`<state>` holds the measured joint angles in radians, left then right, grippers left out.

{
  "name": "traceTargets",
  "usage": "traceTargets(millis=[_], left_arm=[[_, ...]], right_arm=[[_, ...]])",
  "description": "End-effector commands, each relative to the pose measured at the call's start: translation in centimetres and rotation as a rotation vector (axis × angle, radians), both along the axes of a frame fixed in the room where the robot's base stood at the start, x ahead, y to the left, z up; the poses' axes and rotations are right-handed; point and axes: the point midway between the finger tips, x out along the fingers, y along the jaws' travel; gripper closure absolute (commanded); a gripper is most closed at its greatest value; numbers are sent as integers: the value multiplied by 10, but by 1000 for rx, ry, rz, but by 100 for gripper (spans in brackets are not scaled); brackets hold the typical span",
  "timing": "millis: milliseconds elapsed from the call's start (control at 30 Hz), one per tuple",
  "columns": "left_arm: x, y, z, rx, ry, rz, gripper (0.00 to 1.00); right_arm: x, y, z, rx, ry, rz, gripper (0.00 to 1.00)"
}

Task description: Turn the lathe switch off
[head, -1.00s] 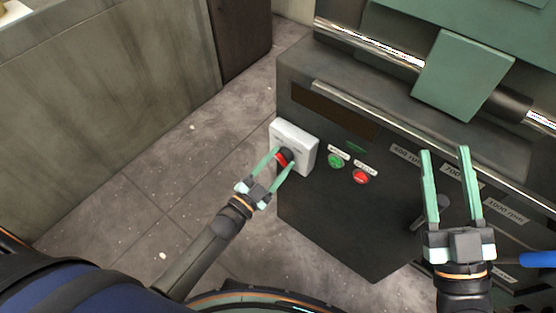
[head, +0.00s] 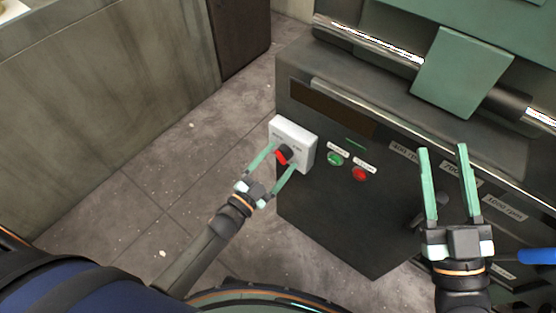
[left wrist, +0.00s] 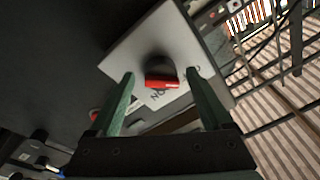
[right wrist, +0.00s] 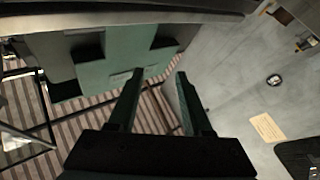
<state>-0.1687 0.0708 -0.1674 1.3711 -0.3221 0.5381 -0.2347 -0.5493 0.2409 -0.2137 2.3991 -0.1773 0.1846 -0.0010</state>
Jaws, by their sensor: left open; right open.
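The lathe switch is a pale box (head: 305,148) on the left end of the dark lathe front, with a black and red knob (head: 284,152). Small lettering shows on the box above the knob. My left gripper (head: 283,158) is open, its green fingers to either side of the knob. In the left wrist view the knob (left wrist: 161,72) sits between the two fingertips, with a gap on each side, and its red face shows. The lettering beside it is partly hidden. My right gripper (head: 443,149) is open and empty in front of the lathe, right of the buttons.
A green button (head: 336,159) and a red button (head: 360,174) sit right of the switch. Speed labels (head: 462,176) and a dark lever lie behind my right gripper. A grey counter (head: 100,110) stands at left, with clear floor (head: 150,190) between.

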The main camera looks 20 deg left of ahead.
Motion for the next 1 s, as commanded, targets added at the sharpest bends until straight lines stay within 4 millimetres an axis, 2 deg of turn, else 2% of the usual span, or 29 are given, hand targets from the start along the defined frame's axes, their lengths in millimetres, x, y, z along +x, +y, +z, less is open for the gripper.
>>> traceTargets(millis=[100, 200, 400, 600, 767, 1000], left_arm=[[-11, 4, -1, 1, 3, 1, 18], [-29, 10, -4, 2, 5, 0, 18], [-70, 25, -10, 1, 7, 1, 18], [-102, 36, -14, 1, 5, 0, 18], [-114, 41, -16, 0, 2, 0, 18], [-116, 42, -16, 1, 2, 0, 18]], right_arm=[[2, -1, -1, 2, 21, -3, 50], [10, -3, -27, -2, 124, -22, 50], [16, -6, -62, -2, 274, -43, 50], [17, -7, -85, -1, 364, -53, 50], [18, -7, -92, -1, 392, -57, 50], [18, -7, -94, -1, 399, -58, 50]])
